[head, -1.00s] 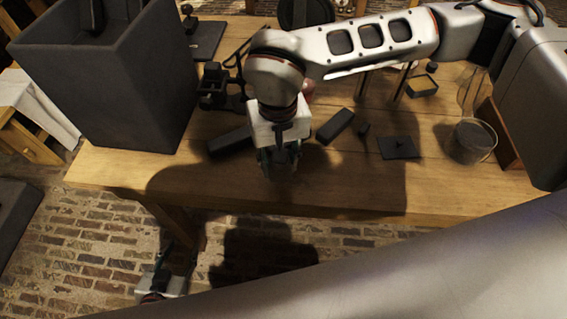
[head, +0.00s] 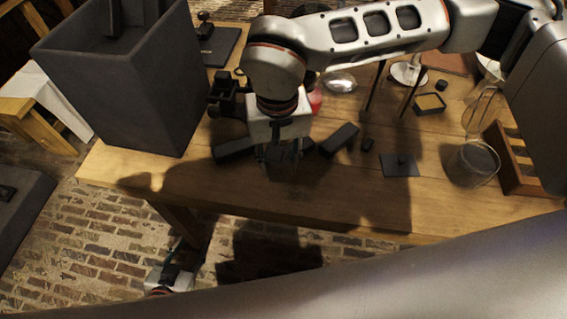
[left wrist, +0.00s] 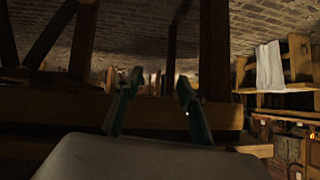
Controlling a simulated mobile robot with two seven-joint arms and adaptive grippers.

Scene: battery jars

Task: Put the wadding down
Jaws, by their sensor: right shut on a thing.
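My right gripper (head: 281,165) is low over the front part of the wooden table, pointing down. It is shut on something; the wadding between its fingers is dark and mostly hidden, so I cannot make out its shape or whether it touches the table. My left gripper (head: 172,272) is below the table's front edge, over the brick floor. In the left wrist view its two fingers (left wrist: 157,95) stand apart with nothing between them.
A tall dark grey bin (head: 125,90) stands on the table's left. Dark blocks (head: 338,140) lie beside the right gripper. To the right are a dark square plate (head: 398,166), a glass jar (head: 472,163), a wooden rack (head: 512,160) and a small yellow-filled box (head: 430,103).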

